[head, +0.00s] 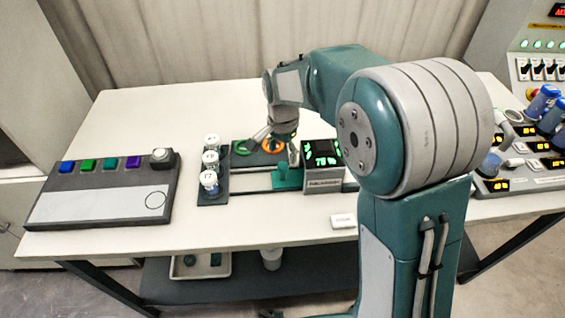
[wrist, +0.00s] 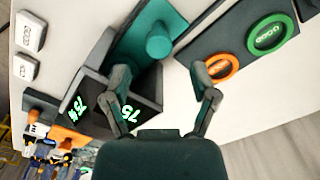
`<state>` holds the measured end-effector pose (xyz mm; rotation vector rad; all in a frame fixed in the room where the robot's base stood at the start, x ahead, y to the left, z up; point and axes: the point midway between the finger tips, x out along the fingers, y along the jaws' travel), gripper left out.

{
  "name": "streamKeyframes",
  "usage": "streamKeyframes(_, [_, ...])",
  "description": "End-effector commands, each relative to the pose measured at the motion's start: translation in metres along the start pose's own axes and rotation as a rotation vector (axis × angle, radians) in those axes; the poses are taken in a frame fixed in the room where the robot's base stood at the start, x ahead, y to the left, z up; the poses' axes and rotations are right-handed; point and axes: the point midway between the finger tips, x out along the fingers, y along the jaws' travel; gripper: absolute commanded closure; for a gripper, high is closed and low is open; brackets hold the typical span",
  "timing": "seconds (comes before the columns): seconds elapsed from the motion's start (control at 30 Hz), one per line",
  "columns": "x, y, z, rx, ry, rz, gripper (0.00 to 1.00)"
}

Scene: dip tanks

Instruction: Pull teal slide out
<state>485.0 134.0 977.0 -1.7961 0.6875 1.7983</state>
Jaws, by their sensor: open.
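The teal slide (head: 288,180) sticks out at the left side of a grey box with a green display (head: 322,170). In the wrist view the slide is a flat teal plate (wrist: 150,22) with a round teal knob (wrist: 159,42) standing on it. My gripper (head: 276,143) is above the table near the slide, pointing down. In the wrist view its two fingers (wrist: 160,78) are spread with nothing between the tips. The knob shows just beyond the tips, between their lines; I see no contact. The grey box (wrist: 140,98) is close to the left finger and partly hidden by it.
A dark pad with a green ring (head: 241,147) and an orange ring (head: 272,146) lies behind the slide. A rack of white-capped vials (head: 211,165) and a button panel (head: 105,185) stand to the left. A white block (head: 343,220) lies in front. Blue-topped units stand at right.

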Motion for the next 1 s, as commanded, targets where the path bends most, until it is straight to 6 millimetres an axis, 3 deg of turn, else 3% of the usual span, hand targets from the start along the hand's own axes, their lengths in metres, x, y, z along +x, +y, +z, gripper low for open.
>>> streamKeyframes(0.1, [0.022, 0.001, 0.001, -0.001, -0.002, 0.003, 0.24])
streamKeyframes(0.23, [0.037, 0.000, 0.000, -0.001, -0.001, 0.001, 0.24])
streamKeyframes(0.6, [0.045, 0.000, 0.000, -0.001, 0.001, -0.001, 0.24])
streamKeyframes(0.63, [0.045, 0.000, 0.000, -0.001, 0.001, -0.001, 0.29])
streamKeyframes(0.8, [0.045, 0.000, 0.000, -0.001, 0.001, -0.001, 1.00])
streamKeyframes(1.0, [0.046, -0.002, 0.001, -0.002, 0.001, -0.001, 1.00])
